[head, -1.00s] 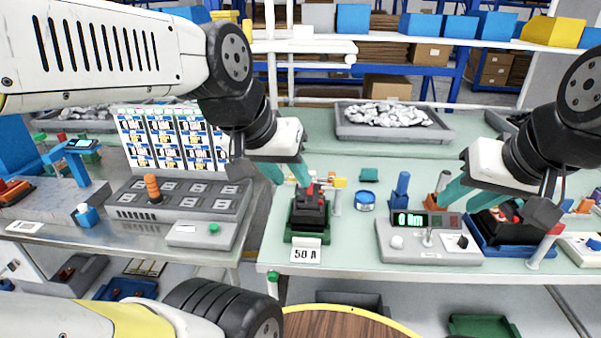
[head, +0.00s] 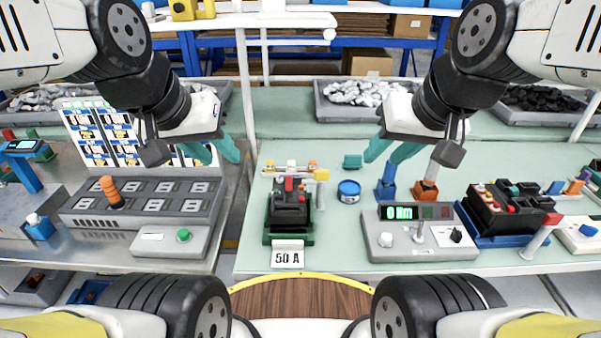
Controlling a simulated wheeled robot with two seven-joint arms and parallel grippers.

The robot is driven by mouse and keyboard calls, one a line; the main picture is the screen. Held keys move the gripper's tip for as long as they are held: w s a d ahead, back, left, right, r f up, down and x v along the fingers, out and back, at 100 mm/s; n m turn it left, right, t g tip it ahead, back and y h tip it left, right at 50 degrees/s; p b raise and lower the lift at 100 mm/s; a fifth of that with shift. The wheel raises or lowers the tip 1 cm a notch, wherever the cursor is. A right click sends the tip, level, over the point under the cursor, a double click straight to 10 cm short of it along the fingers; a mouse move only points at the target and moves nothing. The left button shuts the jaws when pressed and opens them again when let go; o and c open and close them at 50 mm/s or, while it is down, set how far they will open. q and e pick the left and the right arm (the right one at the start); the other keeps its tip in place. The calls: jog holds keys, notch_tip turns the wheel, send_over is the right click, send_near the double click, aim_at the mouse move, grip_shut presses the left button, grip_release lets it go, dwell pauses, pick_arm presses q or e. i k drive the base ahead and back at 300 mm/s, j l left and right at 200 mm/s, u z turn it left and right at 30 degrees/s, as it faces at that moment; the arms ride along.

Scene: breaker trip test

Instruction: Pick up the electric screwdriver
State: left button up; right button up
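No tool is clearly recognisable as the electric screwdriver. A blue upright holder or tool (head: 386,184) and an orange one (head: 426,189) stand behind the meter box, and either may be it; the small size leaves this unclear. My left gripper (head: 213,152) is open and empty, above the gap between the left bench and the green table. My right gripper (head: 378,149) hangs above and behind the blue upright thing, apart from it. Only one of its teal fingers shows clearly, so its opening cannot be judged.
A breaker in a green fixture (head: 289,210) stands behind a "50 A" card (head: 287,256). The meter box (head: 420,240) and a blue tray of parts (head: 500,238) are to the right. Grey bins line the back.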

aim_at(431, 174)
jog(key=l, duration=1.35)
